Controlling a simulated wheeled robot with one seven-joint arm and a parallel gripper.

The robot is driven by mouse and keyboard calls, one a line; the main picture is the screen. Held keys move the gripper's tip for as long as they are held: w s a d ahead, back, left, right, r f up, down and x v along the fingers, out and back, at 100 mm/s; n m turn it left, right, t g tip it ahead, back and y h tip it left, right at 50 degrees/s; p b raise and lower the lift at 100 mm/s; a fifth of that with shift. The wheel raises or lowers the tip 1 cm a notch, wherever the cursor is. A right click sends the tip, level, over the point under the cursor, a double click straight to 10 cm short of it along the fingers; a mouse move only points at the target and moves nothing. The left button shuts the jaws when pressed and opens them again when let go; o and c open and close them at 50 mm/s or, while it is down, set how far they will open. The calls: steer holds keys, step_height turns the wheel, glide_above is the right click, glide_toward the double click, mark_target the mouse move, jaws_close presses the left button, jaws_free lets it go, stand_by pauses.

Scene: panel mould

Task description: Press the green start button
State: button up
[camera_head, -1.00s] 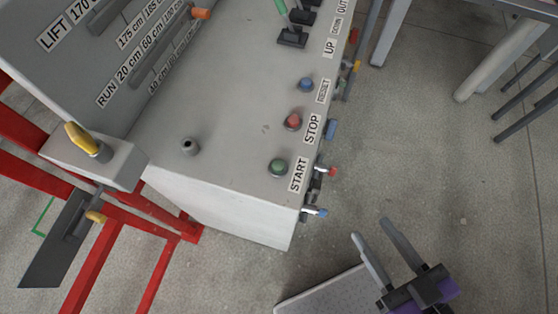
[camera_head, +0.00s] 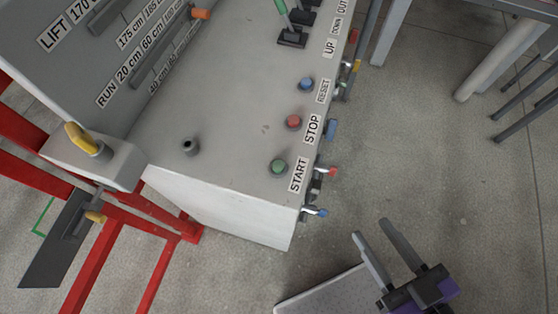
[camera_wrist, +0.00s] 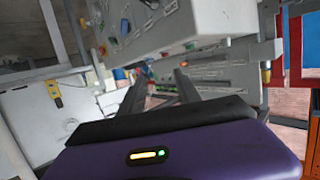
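The green start button (camera_head: 278,167) sits on the grey control panel (camera_head: 225,125), beside the START label (camera_head: 299,175) near the panel's lower right edge. My gripper (camera_head: 384,226) is below and to the right of the button in the head view, apart from the panel. Its two fingers are spread, with nothing visible between them. The wrist view shows the fingers (camera_wrist: 160,80) pointing toward grey panel surfaces. I cannot make out the green button surely in the wrist view.
A red stop button (camera_head: 293,122) and a blue reset button (camera_head: 306,85) line the same edge. Coloured valves (camera_head: 318,211) stick out from the panel's side. A red frame (camera_head: 150,225) stands at left. Bare floor (camera_head: 430,160) lies right of the panel.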

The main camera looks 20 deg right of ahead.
jaws_close()
stand_by(1.5)
